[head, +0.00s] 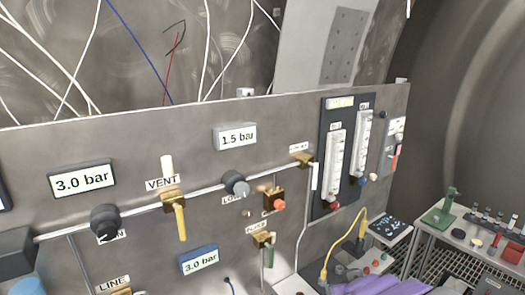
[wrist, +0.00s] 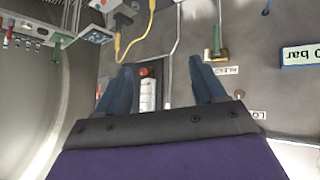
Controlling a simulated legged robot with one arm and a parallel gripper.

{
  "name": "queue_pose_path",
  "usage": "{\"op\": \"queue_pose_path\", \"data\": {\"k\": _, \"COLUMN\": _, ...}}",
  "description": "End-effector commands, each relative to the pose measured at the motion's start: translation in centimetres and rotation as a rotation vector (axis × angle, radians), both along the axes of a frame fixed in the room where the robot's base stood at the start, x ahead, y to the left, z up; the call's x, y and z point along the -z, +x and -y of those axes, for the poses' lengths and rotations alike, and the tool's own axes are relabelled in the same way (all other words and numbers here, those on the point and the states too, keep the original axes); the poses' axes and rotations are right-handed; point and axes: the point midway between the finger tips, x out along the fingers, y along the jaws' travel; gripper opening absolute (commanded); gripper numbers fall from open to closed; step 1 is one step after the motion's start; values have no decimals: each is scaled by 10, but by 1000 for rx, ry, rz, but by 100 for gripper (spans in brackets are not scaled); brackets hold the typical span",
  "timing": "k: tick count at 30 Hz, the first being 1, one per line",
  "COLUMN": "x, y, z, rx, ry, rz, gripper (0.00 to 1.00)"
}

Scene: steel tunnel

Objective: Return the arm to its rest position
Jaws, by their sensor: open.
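My gripper (wrist: 162,68) shows in the wrist view with its two blue-grey fingers spread apart and nothing between them. The fingers point towards the grey steel panel (wrist: 265,85). A white flowmeter tube with a red knob (wrist: 147,92) appears behind the gap between them. The wrist picture looks turned over compared with the head view. In the head view, a purple part of my arm (head: 375,286) shows at the bottom edge, right of centre. The fingers cannot be made out there, and most of the arm is out of frame.
The panel carries a yellow-handled vent valve (head: 180,218), dark knobs (head: 105,222), a green-handled valve (head: 268,250) and flowmeters (head: 335,165). A yellow cable (head: 340,240) hangs near my arm. A bench with a green stand (head: 442,212) and small items is at right.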

Motion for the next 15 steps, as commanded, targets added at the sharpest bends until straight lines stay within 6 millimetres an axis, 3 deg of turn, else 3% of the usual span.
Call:
{"op": "queue_pose_path", "data": {"k": 7, "x": 40, "y": -105, "z": 8, "rx": 141, "ry": 1, "rz": -391, "gripper": 69}}
{"op": "queue_pose_path", "data": {"k": 15, "x": 56, "y": -226, "z": -26, "rx": 165, "ry": 80, "rz": -804, "gripper": 69}}
